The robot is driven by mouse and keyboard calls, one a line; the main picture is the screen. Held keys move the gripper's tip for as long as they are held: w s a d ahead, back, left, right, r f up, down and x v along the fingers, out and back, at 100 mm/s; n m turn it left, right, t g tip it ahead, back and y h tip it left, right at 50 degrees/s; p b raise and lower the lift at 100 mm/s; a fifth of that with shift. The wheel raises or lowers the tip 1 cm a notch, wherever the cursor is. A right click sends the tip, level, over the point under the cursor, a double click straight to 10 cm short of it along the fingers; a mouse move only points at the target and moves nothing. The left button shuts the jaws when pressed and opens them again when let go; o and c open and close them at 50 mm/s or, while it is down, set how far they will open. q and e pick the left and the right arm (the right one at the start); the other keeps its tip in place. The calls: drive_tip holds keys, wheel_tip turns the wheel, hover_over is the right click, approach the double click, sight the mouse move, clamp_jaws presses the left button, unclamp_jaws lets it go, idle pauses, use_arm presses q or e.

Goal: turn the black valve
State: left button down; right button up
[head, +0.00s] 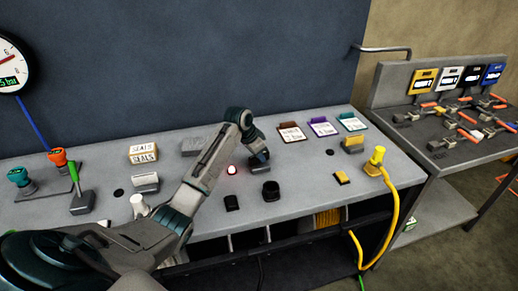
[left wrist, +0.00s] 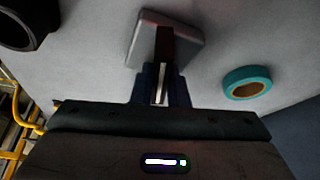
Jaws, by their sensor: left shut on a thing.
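My left gripper (head: 259,157) reaches down over the middle of the grey bench. In the left wrist view, my left gripper (left wrist: 160,82) is shut on a dark upright handle (left wrist: 165,43), which looks like that of the black valve. The handle looks reddish-dark there and stands on a square grey base plate (left wrist: 194,37). In the head view my gripper hides most of the handle. The fingers cover its lower part in the wrist view. My right gripper is not in view.
A teal ring (left wrist: 247,82) lies close by. A yellow hose (head: 392,215) hangs at the right.

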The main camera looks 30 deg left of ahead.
use_arm(q)
drive_tip(key=n+y+p, duration=0.1)
drive_tip(key=n+p, duration=0.2)
drive_tip(key=n+y+p, duration=0.1)
drive_tip(key=n+p, duration=0.2)
drive_tip(key=n+y+p, duration=0.1)
drive_tip(key=n+p, duration=0.2)
drive_tip(key=p, duration=0.1)
drive_tip(key=shift+r+y, duration=0.3)
drive_tip(key=shift+r, duration=0.05)
drive_tip(key=n+p, duration=0.1)
drive_tip(key=n, duration=0.1)
drive_tip(key=shift+w+f+n+y, duration=0.1)
drive_tip(key=shift+n+y, duration=0.2)
drive_tip(key=shift+y, duration=0.1)
drive_tip(key=shift+f+n+g+y+p, duration=0.1)
drive_tip(key=shift+n+g+y+p, duration=0.35)
drive_tip(key=shift+n, duration=0.95)
drive_tip(key=c, duration=1.4)
unclamp_jaws()
drive_tip(key=shift+c, duration=0.2)
